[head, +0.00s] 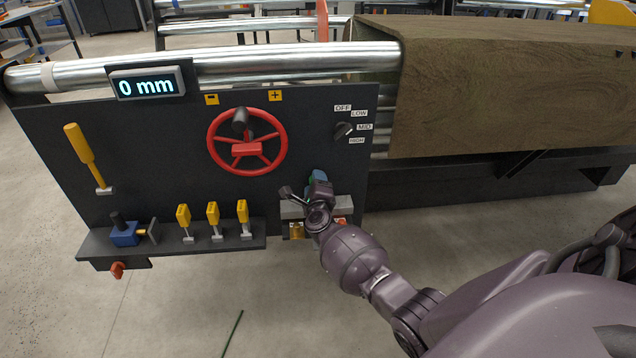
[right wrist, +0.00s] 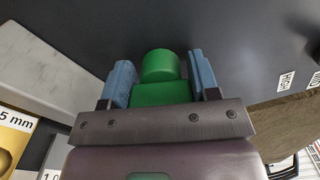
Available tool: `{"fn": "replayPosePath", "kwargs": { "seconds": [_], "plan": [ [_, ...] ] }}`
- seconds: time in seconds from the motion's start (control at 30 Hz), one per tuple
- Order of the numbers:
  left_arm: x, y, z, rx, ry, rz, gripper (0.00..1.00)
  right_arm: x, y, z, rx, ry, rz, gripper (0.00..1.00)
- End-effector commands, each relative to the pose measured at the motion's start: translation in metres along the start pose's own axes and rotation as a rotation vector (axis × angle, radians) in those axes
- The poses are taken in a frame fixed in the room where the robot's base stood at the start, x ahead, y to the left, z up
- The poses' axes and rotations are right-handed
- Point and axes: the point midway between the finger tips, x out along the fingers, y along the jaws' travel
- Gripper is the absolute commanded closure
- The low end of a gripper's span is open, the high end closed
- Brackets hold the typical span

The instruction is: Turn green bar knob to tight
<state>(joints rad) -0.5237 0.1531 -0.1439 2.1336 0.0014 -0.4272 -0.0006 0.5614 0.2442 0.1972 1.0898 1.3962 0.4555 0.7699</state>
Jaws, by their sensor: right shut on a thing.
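The green bar knob (right wrist: 160,88) shows in the right wrist view, with a round green top and a wider green part below it. My right gripper (right wrist: 161,82) is shut on it, with one blue finger pad on each side. In the head view my right gripper (head: 318,177) is at the lower right of the dark control panel (head: 180,150), and it and the arm hide the knob. I cannot read any mark for tight, nor tell the knob's angle against one. My left gripper is not in view.
A red handwheel (head: 247,149) and a black selector switch (head: 343,130) sit above the gripper. A grey ledge (head: 293,209) with brass-coloured blocks lies beside the gripper. Several yellow levers (head: 213,213) stand to the left. A display (head: 147,84) reads 0 mm.

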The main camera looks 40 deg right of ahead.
Motion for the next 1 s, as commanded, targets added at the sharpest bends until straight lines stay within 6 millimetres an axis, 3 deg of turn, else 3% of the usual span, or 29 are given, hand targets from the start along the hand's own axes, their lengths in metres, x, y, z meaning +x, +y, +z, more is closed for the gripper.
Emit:
{"fn": "replayPosePath", "kwargs": {
  "seconds": [0.2,0.5,1.0],
  "plan": [
    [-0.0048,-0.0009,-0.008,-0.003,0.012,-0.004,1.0,-0.0002,-0.0003,0.0013,-0.174,0.0,0.001,0.68],
    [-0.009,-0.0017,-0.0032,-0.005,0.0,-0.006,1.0,-0.0004,0.0015,0.0001,-0.333,0.0,0.001,0.68],
    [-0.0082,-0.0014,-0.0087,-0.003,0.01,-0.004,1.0,-0.0007,0.0031,-0.0008,-0.397,0.0,0.002,0.68]
  ]
}}
